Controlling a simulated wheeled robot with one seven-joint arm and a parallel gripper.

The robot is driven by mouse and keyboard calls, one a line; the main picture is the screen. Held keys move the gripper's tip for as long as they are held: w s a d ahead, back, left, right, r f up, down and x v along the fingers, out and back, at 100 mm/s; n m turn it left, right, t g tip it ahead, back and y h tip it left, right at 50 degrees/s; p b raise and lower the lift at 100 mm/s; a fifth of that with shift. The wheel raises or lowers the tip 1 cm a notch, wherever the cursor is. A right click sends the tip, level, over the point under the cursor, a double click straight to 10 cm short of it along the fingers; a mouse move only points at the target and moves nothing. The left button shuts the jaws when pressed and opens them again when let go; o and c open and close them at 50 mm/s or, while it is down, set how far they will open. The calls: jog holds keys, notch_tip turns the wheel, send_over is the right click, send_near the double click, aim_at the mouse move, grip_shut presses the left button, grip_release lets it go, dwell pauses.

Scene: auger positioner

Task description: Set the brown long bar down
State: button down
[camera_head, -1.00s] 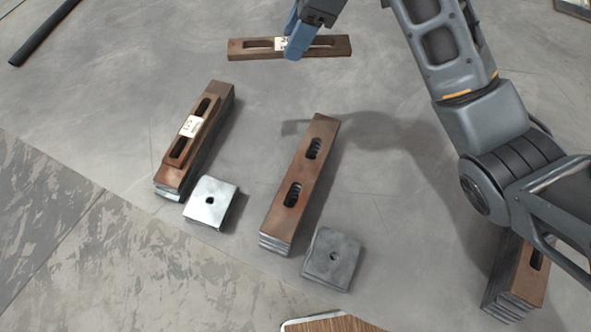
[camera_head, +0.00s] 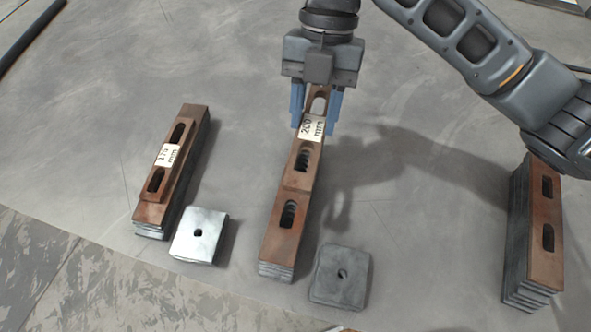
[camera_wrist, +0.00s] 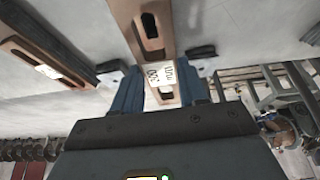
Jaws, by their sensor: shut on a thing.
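The brown long bar (camera_head: 302,160) is slotted and has a white "200 mm" label. My gripper (camera_head: 316,126) is shut on it near its far end, with one blue finger on each side. The wrist view shows the held bar (camera_wrist: 166,95) between the fingers (camera_wrist: 158,82). The bar lies lengthwise along the middle stack of slotted brown bars (camera_head: 280,240), over its far part. The near end of the stack is uncovered. I cannot tell whether the held bar touches the stack or is slightly above it.
A left stack (camera_head: 152,212) carries a smaller bar (camera_head: 167,158) labelled "170 mm". A right stack (camera_head: 543,215) stands below my arm. Two square metal plates with holes, one shiny (camera_head: 199,237) and one dull (camera_head: 340,277), lie near the stacks.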

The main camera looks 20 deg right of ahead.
aim_at(298, 150)
jog(key=s+a+f, duration=0.3)
jog(key=s+a, duration=0.1)
jog(key=shift+s+a+f+p, duration=0.15)
jog(key=shift+s+f+p, duration=0.2)
jog(key=shift+s+f, duration=0.05)
jog(key=shift+f, duration=2)
jog(key=shift+f, duration=0.15)
jog(key=c, duration=0.6)
grip_release()
jog(key=v, duration=1.2)
jog(key=shift+s, duration=0.15)
